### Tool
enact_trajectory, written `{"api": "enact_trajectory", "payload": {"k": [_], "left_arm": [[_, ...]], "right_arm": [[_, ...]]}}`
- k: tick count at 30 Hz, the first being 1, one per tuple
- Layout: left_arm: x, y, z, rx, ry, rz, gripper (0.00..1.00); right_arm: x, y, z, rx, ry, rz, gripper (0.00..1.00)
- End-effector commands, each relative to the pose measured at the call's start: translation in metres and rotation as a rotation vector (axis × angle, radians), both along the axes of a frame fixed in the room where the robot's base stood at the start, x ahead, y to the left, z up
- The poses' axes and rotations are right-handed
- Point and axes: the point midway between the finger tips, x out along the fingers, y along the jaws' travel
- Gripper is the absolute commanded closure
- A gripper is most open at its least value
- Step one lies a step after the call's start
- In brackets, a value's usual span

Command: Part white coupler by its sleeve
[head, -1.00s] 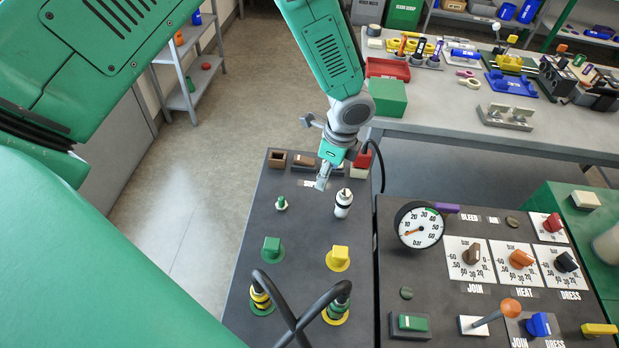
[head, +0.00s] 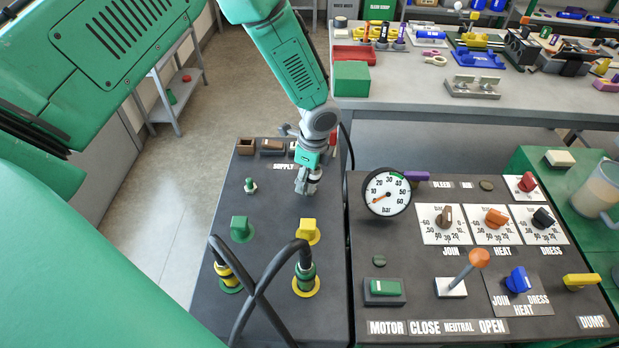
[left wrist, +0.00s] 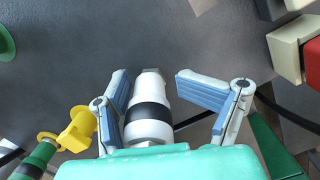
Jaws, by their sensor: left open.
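The white coupler (left wrist: 148,118), a white cylinder with a black band around its middle, shows in the left wrist view between the two blue-grey fingers of my left gripper (left wrist: 155,88). The fingers are open. The left finger is close beside the coupler; whether it touches I cannot tell. A clear gap separates the right finger from it. In the head view my left gripper (head: 306,187) is over the dark supply panel (head: 272,210) and hides most or all of the coupler. My right gripper is not in view.
A small green-and-white fitting (head: 250,186) stands to the left. A green block (head: 241,229) and a yellow block (head: 307,232) are nearer, with black hoses (head: 262,295) crossing in front. A pressure gauge (head: 387,192) stands to the right.

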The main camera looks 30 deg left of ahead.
Motion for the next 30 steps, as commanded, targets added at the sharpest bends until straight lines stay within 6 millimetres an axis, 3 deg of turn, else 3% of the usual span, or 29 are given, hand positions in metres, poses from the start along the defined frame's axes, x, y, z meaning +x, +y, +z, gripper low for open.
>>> {"api": "enact_trajectory", "payload": {"k": [1, 5, 17, 30], "left_arm": [[-0.001, -0.001, 0.003, 0.002, -0.002, -0.001, 0.56], [-0.002, -0.003, 0.004, 0.001, -0.004, -0.002, 1.0], [-0.001, -0.001, 0.003, -0.005, -0.003, -0.002, 1.0], [-0.001, 0.003, 0.021, 0.0, -0.004, 0.0, 1.0]], "right_arm": [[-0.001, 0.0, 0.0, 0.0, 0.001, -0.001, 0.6], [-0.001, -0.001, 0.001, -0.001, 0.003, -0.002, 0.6], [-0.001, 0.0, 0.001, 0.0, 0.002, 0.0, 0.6], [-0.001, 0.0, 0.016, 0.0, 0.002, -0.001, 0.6]]}}
